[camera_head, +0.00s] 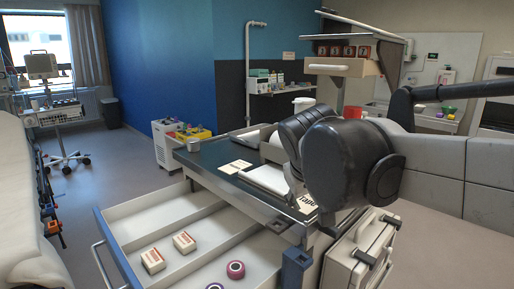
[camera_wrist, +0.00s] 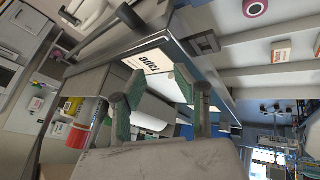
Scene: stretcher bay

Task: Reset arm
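My arm reaches in from the right in the head view, and its large dark joint hides my gripper there. In the wrist view my gripper (camera_wrist: 158,84) shows two grey fingers with green pads. They stand apart, with nothing visibly held between them. Beyond the fingers lies a white printed card (camera_wrist: 148,62) on the cart's dark edge. The cart (camera_head: 213,157) has a dark top with papers and a white pad on it.
The cart's open drawer (camera_head: 111,233) holds two small boxes (camera_head: 184,241) and two pink-ringed rolls (camera_head: 235,269). A white case (camera_head: 352,262) is at the cart's right side. A stretcher (camera_head: 20,200) stands at left. Floor is clear between the stretcher and cart.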

